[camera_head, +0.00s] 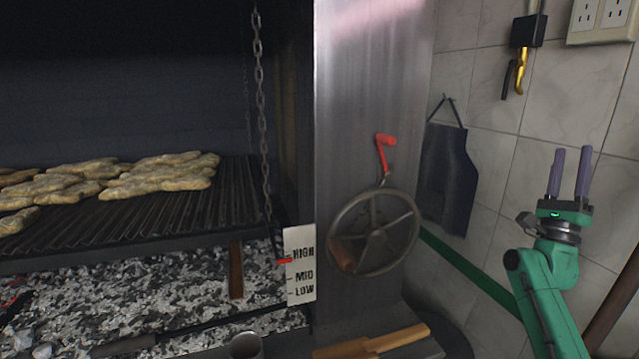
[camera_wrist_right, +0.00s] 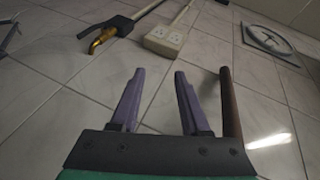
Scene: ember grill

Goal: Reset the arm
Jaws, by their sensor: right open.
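My right gripper (camera_head: 570,172) is raised at the right of the head view, in front of the tiled wall. Its two purple fingers point up, apart and with nothing between them. In the right wrist view the same gripper (camera_wrist_right: 157,100) also shows parted, empty fingers, with wall tiles beyond. The green right arm (camera_head: 548,285) comes up from the lower right and touches nothing that I can see. My left gripper is not in view.
Left is the grill grate (camera_head: 150,215) with several pieces of meat (camera_head: 160,178) above coals. An apron (camera_head: 447,178), a black-and-gold fitting (camera_head: 525,50) and a socket plate (camera_head: 600,20) are on the wall.

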